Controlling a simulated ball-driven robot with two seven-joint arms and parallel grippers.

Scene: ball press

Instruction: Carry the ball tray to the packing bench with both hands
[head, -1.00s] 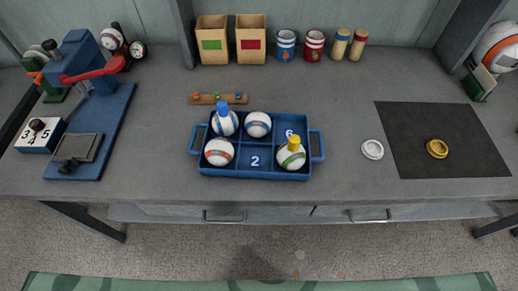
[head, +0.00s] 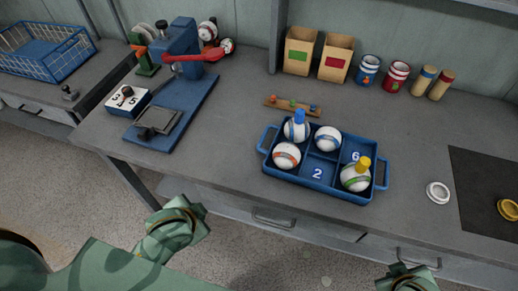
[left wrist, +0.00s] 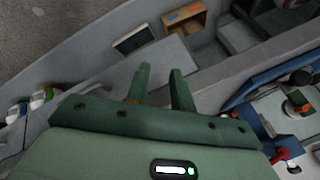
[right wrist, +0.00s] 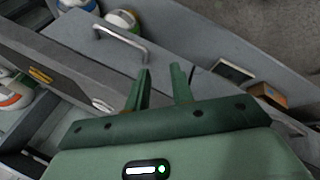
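The blue ball tray (head: 322,177) stands on the grey workbench in the head view, with a loop handle at each end. It holds several white striped balls. The ball with blue bands (head: 297,131) has a blue piece on top, and the green-banded ball (head: 355,178) has a yellow piece on top. The compartment marked 2 is empty. My left gripper (left wrist: 160,72) shows in the left wrist view with its fingers apart and nothing between them. My right gripper (right wrist: 162,70) shows likewise in the right wrist view. Both are away from the tray.
Another bench at the far left carries a blue wire basket (head: 45,50). The blue press (head: 180,75) with a red lever stands left of the tray. Boxes and cans line the back.

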